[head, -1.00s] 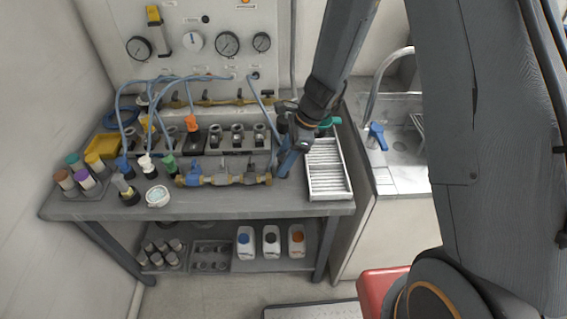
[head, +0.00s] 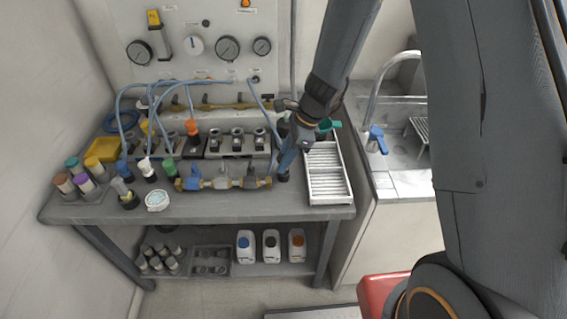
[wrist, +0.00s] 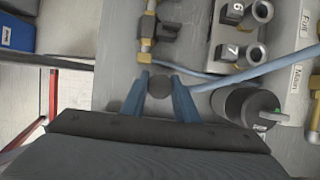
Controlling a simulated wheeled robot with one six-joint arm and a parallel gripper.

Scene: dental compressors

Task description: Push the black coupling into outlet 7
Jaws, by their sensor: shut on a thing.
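My gripper (wrist: 160,98) has blue fingers, shut on the black coupling (wrist: 160,87), which shows as a dark round end between the tips in the wrist view. In the head view my gripper (head: 286,166) is at the right end of the bench's brass valve manifold. Outlet 7 (wrist: 238,53) is a metal socket on a grey block, with its number readable in the wrist view, up and right of the coupling and apart from it. Outlet 6 (wrist: 258,12) is beside it. A blue hose (wrist: 230,80) runs past the fingertips; where it joins the coupling is unclear.
The brass manifold (head: 222,183) lies close by the gripper. A dark cylinder (wrist: 240,103) stands near outlet 7. A white ribbed tray (head: 327,175) is to the right. An orange coupling (head: 192,127) sits in the outlet row. Several blue hoses arch over the bench.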

